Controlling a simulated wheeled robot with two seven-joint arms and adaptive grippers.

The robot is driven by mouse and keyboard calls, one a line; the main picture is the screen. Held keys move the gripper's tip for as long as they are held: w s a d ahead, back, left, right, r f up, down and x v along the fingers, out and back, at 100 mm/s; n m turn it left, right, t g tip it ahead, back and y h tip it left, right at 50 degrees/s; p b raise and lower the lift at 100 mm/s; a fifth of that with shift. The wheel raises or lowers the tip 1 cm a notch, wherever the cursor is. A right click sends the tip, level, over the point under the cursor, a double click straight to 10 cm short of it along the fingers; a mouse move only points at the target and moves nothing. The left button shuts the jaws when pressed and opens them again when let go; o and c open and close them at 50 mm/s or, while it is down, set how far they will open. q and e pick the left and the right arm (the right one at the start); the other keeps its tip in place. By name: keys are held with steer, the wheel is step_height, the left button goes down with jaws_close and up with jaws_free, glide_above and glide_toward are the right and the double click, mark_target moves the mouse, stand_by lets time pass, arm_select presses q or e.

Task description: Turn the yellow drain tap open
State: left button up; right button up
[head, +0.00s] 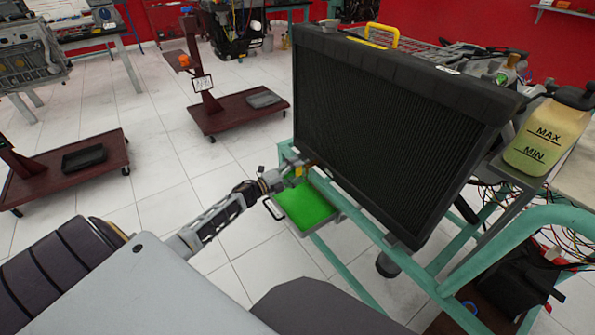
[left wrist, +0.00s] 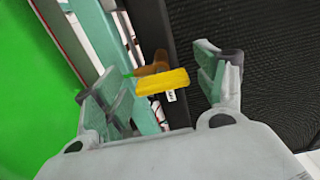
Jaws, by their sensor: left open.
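The yellow drain tap (left wrist: 162,82) shows in the left wrist view as a yellow handle on a brownish stem, with a small white tag below it. It sits beside the lower edge of the black radiator (head: 390,130). My left gripper (left wrist: 165,85) is open, and the tap handle appears between its two fingers. I cannot tell whether either finger touches it. In the head view the left gripper (head: 297,172) is at the radiator's lower left corner, and the tap is a tiny yellow spot there, mostly hidden. My right gripper is not in view.
A bright green tray (head: 306,206) lies just below the left gripper. A teal frame (head: 440,262) carries the radiator. A coolant bottle (head: 547,135) stands at the right. Dark red wheeled stands (head: 235,112) are on the floor behind; the white floor at left is partly clear.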

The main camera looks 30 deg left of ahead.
arm_select(q)
steer(key=v, duration=1.1)
stand_by(0.4)
steer(key=shift+s, duration=0.1)
stand_by(0.6)
